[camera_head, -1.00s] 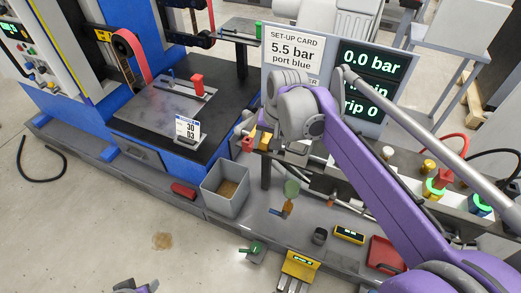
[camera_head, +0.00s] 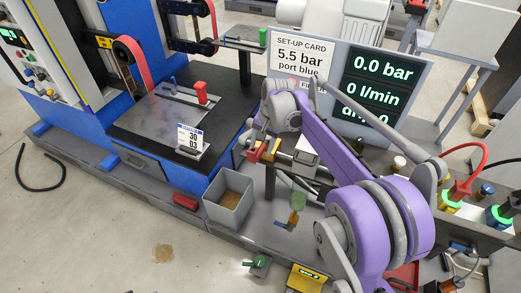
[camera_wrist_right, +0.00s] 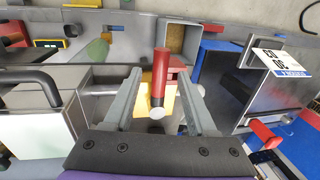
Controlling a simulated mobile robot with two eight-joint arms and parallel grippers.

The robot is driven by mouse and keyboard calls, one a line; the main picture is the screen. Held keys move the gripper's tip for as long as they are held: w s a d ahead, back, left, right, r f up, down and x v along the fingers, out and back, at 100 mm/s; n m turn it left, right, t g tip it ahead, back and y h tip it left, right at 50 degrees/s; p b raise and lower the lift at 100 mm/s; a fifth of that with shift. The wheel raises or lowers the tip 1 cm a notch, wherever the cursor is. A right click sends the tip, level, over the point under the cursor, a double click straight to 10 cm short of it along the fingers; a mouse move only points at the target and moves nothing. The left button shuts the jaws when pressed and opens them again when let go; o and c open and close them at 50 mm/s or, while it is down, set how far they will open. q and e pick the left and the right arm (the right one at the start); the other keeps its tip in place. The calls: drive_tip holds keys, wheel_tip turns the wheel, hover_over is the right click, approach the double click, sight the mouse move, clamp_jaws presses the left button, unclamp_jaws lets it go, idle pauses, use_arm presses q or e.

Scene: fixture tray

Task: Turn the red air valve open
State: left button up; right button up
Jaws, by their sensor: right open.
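In the right wrist view, a red valve lever (camera_wrist_right: 161,72) with a pale round end stands between the two fingers of my right gripper (camera_wrist_right: 158,85). A yellow block (camera_wrist_right: 168,96) is just behind it. The fingers are apart, one on each side of the lever, with visible gaps. In the head view my right gripper (camera_head: 263,147) is at the front edge of the bench, by small red and yellow parts, and my wrist hides much of it. The display (camera_head: 373,83) reads 0.0 bar and 0 l/min. My left gripper is not in view.
The set-up card (camera_head: 300,62) reads 5.5 bar, port blue. A steel plate (camera_head: 160,122) with a red clamp (camera_head: 201,92) is to the left. Lit fittings with a red hose (camera_head: 468,165) are at right.

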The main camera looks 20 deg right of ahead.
drive_tip(key=shift+w+a+f, duration=0.1)
drive_tip(key=shift+w+f, duration=0.05)
drive_tip(key=shift+f, duration=0.75)
drive_tip(key=shift+c, duration=0.4)
clamp_jaws()
idle(0.5)
